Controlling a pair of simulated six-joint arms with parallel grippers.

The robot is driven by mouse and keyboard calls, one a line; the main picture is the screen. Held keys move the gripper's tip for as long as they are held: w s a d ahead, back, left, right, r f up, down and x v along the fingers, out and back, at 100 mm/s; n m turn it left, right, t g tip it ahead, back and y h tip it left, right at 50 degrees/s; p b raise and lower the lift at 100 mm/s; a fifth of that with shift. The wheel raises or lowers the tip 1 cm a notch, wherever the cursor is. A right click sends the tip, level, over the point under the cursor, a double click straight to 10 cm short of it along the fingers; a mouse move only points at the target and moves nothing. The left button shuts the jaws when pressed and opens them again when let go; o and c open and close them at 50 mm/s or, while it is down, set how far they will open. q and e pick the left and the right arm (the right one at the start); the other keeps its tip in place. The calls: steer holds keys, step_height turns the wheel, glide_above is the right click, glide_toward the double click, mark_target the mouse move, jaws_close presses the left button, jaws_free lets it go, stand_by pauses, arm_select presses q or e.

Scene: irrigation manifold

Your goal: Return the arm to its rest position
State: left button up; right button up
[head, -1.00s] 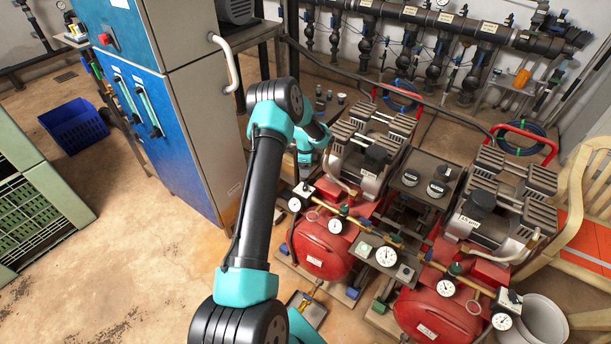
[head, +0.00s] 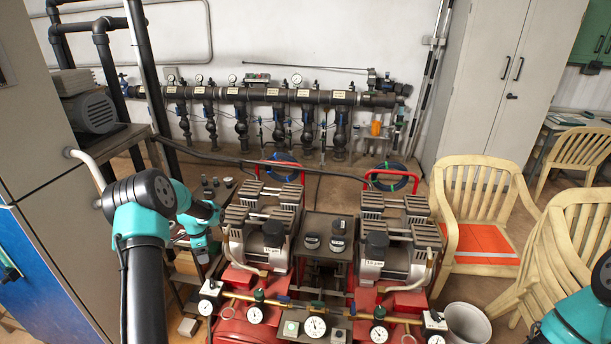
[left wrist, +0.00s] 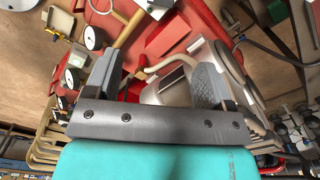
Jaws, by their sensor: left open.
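My left arm comes in from the left in the head view, black and teal, bent at its elbow. Its gripper (head: 203,258) hangs just left of the left compressor (head: 268,232), partly hidden by its own wrist. In the left wrist view the gripper (left wrist: 153,78) shows two grey fingers spread wide with nothing held between them. Beyond them are a red tank (left wrist: 190,32) and a silver motor housing (left wrist: 172,88); contact cannot be told. Of my right arm, only a teal and black part shows at the lower right of the head view; its gripper is out of frame.
A second compressor (head: 395,240) stands beside the first, with a brass gauge line (head: 330,313) in front. A grey cabinet (head: 50,150) stands close on the left. A pipe manifold (head: 270,95) runs along the wall.

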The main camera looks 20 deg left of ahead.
arm_select(q)
steer(key=s+d+f+n+h, duration=0.1)
steer(key=d+f, duration=0.2)
steer(key=d, duration=0.5)
steer(key=s+d+f+n+t+h, duration=0.1)
steer(key=s+d+f+n, duration=0.15)
steer(key=d, duration=0.55)
steer(key=s+d+f+n+h, duration=0.1)
steer(key=d+f, duration=0.2)
steer(key=d, duration=0.6)
steer(key=s+d+n, duration=0.6)
steer(key=s+d, duration=1.1)
steer(key=shift+s+d+f+n+h, duration=0.15)
steer(key=shift+f+n+h, duration=0.1)
steer(key=shift+n+h, duration=0.15)
